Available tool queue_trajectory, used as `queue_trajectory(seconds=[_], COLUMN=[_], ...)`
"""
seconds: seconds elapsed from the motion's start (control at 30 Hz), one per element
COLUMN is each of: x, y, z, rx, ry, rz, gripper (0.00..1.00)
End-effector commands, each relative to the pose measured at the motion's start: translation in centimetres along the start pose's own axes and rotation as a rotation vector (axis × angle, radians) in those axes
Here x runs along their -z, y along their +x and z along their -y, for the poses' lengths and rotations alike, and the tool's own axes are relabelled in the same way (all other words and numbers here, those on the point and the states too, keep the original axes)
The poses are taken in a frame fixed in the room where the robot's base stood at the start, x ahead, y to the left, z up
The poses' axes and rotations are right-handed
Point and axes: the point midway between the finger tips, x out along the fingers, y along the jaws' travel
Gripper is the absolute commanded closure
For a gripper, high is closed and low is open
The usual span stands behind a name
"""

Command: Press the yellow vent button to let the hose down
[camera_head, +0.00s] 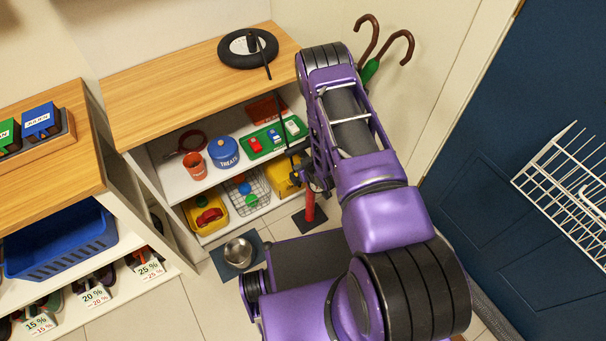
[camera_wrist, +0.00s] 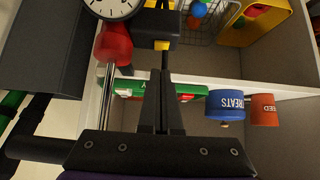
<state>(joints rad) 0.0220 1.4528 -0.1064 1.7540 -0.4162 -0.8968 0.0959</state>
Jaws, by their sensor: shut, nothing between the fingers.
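The yellow vent button (camera_wrist: 162,45) is a small yellow patch on the edge of a black block (camera_wrist: 150,27) in the wrist view. My gripper (camera_wrist: 161,76) is shut and empty, its fingertips pointing at the button and very close to it; I cannot tell whether they touch. A red pump body (camera_wrist: 113,45) with a white dial gauge (camera_wrist: 117,6) is beside the block. In the head view the red pump (camera_head: 309,205) stands on the floor, partly hidden by my arm. A thin black hose (camera_head: 279,108) hangs in front of the shelf.
A black tyre (camera_head: 248,47) lies on the wooden top. The shelf holds a blue treats tin (camera_head: 223,152), an orange cup (camera_head: 194,164), and a green tray (camera_head: 272,138) close behind my gripper. A metal bowl (camera_head: 238,252) sits on a floor mat. A white wire rack (camera_head: 570,190) is at right.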

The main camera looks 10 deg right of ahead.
Motion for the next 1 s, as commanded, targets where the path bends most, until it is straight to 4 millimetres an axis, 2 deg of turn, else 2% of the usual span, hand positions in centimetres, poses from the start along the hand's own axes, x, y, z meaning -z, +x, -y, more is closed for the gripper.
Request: queue_trajectory(seconds=[0.03,0.2,0.4,0.6,1.0], x=[0.7,0.7,0.7,0.7,0.6], y=[-1.1,-5.3,-8.7,-10.1,-10.2], z=[0.0,-0.1,-0.1,-0.1,-0.1], rx=[-0.001,-0.002,-0.001,-0.001,-0.001], ry=[0.001,0.002,0.000,0.000,-0.001], rz=[-0.001,-0.002,-0.003,-0.005,-0.005], gripper=[1.00,1.00,1.00,1.00,1.00])
